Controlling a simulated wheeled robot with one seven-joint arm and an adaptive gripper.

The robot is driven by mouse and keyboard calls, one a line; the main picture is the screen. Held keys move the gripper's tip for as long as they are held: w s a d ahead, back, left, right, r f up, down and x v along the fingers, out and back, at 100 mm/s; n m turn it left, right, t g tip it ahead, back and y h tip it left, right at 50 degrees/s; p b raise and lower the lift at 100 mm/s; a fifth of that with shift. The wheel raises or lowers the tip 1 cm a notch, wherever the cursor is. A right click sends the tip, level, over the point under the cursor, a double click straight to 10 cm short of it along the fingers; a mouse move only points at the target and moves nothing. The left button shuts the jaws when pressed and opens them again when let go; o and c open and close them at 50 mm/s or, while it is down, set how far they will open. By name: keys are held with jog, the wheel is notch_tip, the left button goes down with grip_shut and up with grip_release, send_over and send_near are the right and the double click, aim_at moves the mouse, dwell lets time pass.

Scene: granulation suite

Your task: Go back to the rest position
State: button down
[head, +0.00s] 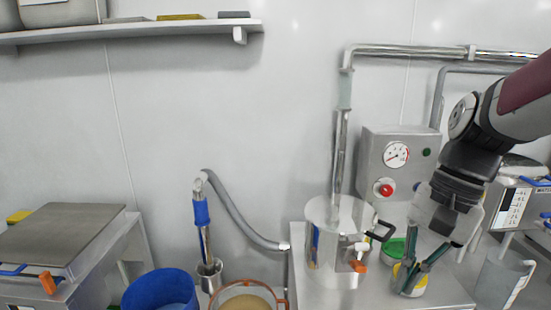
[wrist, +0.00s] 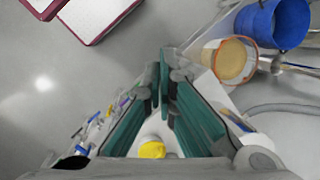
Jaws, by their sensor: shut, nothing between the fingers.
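My gripper (head: 407,285) hangs at the right of the head view, pointing down over the metal bench. Its teal fingers come together at the tips with nothing held, and the closed tips also show in the wrist view (wrist: 163,78). A small container with yellow (head: 418,287) stands on the bench behind the fingers and is partly hidden by them. A yellow round top (wrist: 152,149) shows between the fingers in the wrist view. I cannot tell whether the fingers touch anything.
A steel vessel (head: 325,240) with a black handle stands left of my gripper. A green-rimmed pot (head: 393,249) sits close beside the fingers. A gauge box (head: 386,160) is behind. A grey jug (head: 500,280) is to the right. A blue bucket (head: 155,290) is at lower left.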

jog(key=s+r+n+t+h+p, duration=0.1)
jog(key=s+r+n+t+h, duration=0.2)
jog(key=s, duration=0.8)
jog(key=shift+s+a+n+t+p, duration=0.3)
jog(key=shift+n+t, duration=0.8)
jog(key=shift+n, duration=1.3)
jog(key=c, duration=2.4)
grip_release()
